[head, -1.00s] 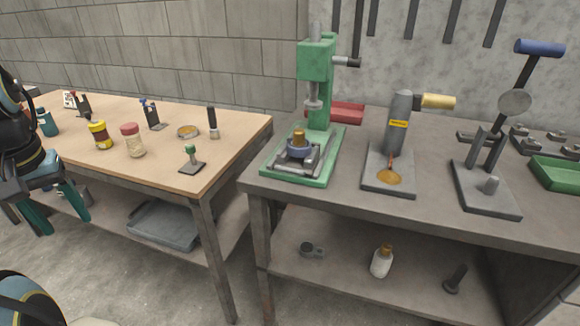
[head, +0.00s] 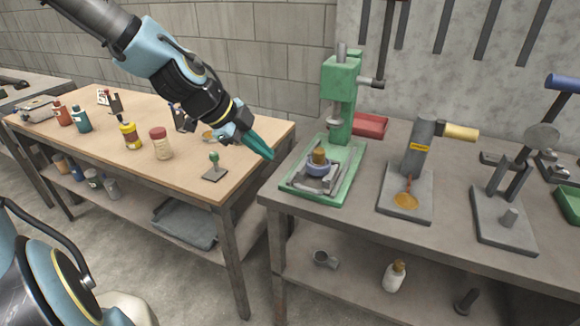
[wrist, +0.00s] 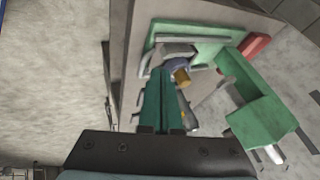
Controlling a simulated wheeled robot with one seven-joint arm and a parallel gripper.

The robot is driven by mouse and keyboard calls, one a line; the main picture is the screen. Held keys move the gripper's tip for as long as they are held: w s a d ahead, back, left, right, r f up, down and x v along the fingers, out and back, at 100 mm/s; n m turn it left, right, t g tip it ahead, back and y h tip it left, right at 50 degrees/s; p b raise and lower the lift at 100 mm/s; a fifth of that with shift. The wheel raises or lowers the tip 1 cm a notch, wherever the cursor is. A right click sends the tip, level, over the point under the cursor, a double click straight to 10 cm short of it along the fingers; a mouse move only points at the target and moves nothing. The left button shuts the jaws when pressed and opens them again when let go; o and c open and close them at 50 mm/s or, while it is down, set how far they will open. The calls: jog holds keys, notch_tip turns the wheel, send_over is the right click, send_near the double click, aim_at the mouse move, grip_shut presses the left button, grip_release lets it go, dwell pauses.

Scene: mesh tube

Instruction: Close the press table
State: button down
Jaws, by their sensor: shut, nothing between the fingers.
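The green press (head: 343,95) stands on the left of the grey bench, its ram raised above its base. On its green base lies the grey press table (head: 303,184), carrying a blue-grey ring with a brass plug (head: 319,156). The table sits toward the front of the base, forward of the ram. My gripper (head: 266,152) is left of the press base, apart from it, with its teal fingers together and empty. In the wrist view the fingers (wrist: 159,92) point toward the press base (wrist: 214,40) and hide part of the press table.
A grey press with a yellow handle (head: 460,134) and a lever press (head: 500,205) stand to the right. A red tray (head: 371,124) lies behind the green press. Jars and a green-knobbed tool (head: 214,168) stand on the wooden table. A gap separates the two tables.

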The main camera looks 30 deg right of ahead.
send_near(300, 182)
jog(key=shift+x, duration=2.4)
jog(key=w+d+b, duration=0.1)
jog(key=w+d, duration=0.1)
jog(key=d, duration=0.1)
jog(key=w+d+b, duration=0.1)
jog(key=w+d, duration=0.1)
jog(key=d, duration=0.2)
jog(key=w+d+b, duration=0.1)
jog(key=w+d, duration=0.1)
jog(key=d, duration=0.1)
jog(key=shift+w+d+b, duration=0.3)
jog(key=shift+w, duration=0.1)
jog(key=shift+w+d+r, duration=0.2)
jog(key=shift+w+d, duration=0.05)
jog(key=shift+d, duration=0.05)
jog(key=shift+r, duration=0.1)
